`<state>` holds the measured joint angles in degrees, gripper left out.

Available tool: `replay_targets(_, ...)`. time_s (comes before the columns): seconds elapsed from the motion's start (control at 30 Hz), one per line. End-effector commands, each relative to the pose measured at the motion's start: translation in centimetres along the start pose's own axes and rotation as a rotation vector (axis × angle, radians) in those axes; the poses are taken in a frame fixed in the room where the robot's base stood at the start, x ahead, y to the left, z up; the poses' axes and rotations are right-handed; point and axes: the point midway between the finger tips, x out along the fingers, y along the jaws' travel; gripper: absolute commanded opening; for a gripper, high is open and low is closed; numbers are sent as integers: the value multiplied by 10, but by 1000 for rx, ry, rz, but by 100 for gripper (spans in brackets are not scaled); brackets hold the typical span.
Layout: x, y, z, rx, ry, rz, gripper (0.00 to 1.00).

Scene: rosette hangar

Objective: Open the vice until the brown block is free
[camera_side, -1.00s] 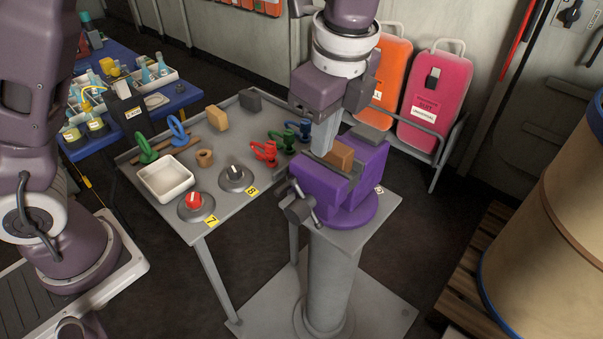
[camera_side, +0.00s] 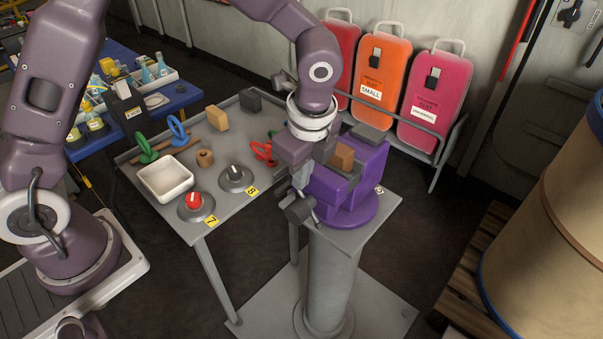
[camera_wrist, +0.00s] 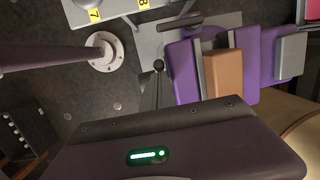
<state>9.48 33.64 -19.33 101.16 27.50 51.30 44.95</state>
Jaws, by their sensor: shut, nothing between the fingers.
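The purple vice (camera_side: 352,197) stands on a grey pedestal. The brown block (camera_side: 343,157) sits upright between its grey jaws. In the wrist view the block (camera_wrist: 222,75) shows from above, with a grey jaw plate along its left side and purple vice body (camera_wrist: 183,72) beyond. The vice's grey handle (camera_side: 298,208) is at its front left; a ball end (camera_wrist: 158,64) shows in the wrist view. My gripper (camera_side: 301,177) is shut and empty, just above the handle and left of the block. Its fingertips are mostly hidden, so contact with the handle cannot be told.
A grey table left of the vice holds a white tray (camera_side: 166,178), a red knob (camera_side: 194,201), a dark knob (camera_side: 236,175) and red clamps (camera_side: 263,150). Orange (camera_side: 382,85) and pink (camera_side: 433,95) cases stand behind. A large barrel (camera_side: 545,210) is at right.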

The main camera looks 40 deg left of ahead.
Motion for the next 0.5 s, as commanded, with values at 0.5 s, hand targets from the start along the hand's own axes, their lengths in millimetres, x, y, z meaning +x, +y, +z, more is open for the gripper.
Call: replay_targets(0.5,6,2,10,-17,208,16,0)
